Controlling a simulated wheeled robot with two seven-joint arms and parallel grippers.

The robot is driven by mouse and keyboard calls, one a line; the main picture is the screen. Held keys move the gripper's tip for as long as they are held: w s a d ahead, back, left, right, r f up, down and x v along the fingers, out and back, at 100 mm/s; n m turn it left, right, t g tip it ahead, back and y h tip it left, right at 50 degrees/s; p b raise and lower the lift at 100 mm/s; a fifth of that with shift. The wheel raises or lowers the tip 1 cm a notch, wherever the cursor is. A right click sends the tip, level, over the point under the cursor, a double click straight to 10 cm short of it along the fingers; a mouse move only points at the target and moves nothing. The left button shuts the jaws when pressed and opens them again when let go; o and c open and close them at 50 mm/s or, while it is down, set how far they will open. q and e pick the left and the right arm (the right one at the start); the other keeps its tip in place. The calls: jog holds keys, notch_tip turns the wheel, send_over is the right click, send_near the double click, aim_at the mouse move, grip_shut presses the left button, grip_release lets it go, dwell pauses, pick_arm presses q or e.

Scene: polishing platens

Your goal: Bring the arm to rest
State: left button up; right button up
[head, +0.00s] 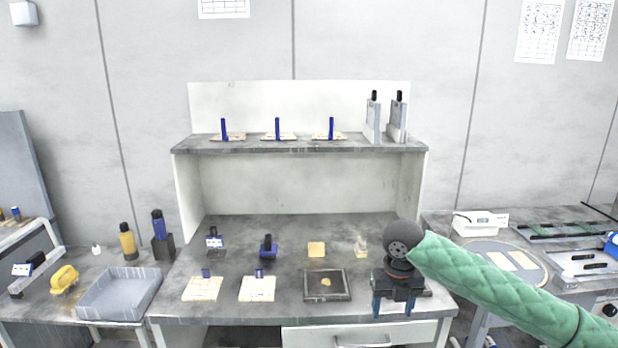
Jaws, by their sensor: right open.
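My right arm comes in from the right in a green quilted sleeve. Its gripper (393,303) points down over the front right of the grey workbench (230,310). The two blue-tipped fingers stand apart, and I see nothing held between them. The gripper covers part of a dark plate and a pale label behind it. My left gripper does not show in the head view.
A dark square tray (327,285) lies just left of the gripper. Pale boards (203,289) and small tools stand further left. A shelf (300,147) rises behind. A grey bin (118,294) is at left, and a round platen (500,262) at right.

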jog(key=s+a+f+m+t+y, duration=0.1)
jog(key=s+a+f+m, duration=0.2)
jog(key=f+m, duration=0.55)
jog(key=s+a+f+m+y, duration=0.1)
jog(key=s+a+f+m, duration=0.2)
jog(key=f, duration=1)
jog(key=s+a+f+m+t+y, duration=0.1)
jog(key=s+a+f+m, duration=0.15)
jog(key=f+m, duration=0.65)
jog(key=s+d+f+m+h, duration=0.1)
jog(key=s+d+f+m, duration=0.2)
jog(key=s+f+m, duration=0.4)
jog(key=s+d+f+m+g+h, duration=0.1)
jog(key=s+d+f+m, duration=0.2)
jog(key=s+f, duration=1.9)
jog(key=s+m, duration=0.1)
jog(key=m, duration=0.3)
jog(key=shift+s, duration=0.4)
